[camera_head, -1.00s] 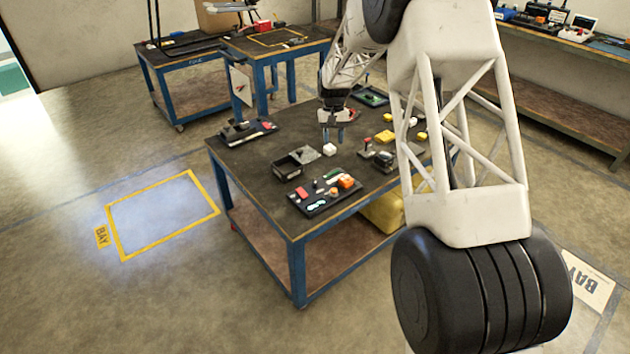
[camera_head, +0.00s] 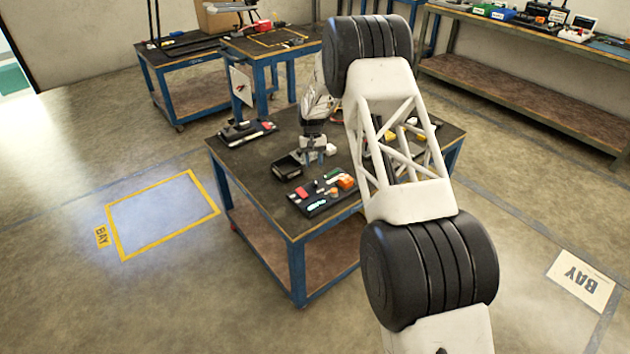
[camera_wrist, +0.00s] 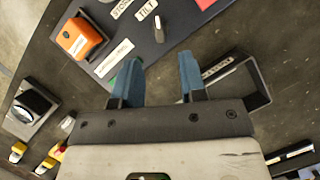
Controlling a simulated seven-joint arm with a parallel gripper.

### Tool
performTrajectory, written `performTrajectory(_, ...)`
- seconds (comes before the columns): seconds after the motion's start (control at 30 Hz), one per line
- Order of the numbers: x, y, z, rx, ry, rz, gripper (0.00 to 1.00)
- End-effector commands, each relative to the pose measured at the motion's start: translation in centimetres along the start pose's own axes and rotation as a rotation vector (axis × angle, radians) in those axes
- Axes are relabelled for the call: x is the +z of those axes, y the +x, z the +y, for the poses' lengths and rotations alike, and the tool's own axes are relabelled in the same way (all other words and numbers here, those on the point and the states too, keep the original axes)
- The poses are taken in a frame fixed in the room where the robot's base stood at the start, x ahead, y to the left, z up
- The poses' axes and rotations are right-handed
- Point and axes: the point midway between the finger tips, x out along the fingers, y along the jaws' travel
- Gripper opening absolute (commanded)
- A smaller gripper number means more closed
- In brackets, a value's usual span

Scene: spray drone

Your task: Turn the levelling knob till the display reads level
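The dark control panel (camera_head: 318,208) lies on the near part of the blue-legged table. It carries a red part, an orange part (camera_head: 346,182) and a small lit green display (camera_head: 317,204), too small to read. In the wrist view the panel (camera_wrist: 135,30) shows a small pale upright knob or lever (camera_wrist: 159,32) beside a TILT label. I cannot tell whether this is the levelling knob. My gripper (camera_wrist: 160,74) has its two blue fingers apart with nothing between them, just short of the panel's edge. In the head view my gripper (camera_head: 316,158) is behind the panel.
A black open bin (camera_head: 287,166) stands left of my gripper, and a white block (camera_head: 331,149) is close by it. A dark device (camera_head: 245,131) sits at the table's left corner. My arm hides much of the table's right side.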

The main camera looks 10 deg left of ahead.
Motion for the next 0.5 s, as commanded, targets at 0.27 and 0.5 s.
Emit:
performTrajectory(0.27, 0.0, 0.1, 0.0, 0.000, 0.000, 0.000, 0.38)
performTrajectory(0.5, 0.1, 1.6, 0.0, 0.000, 0.000, -0.002, 0.38)
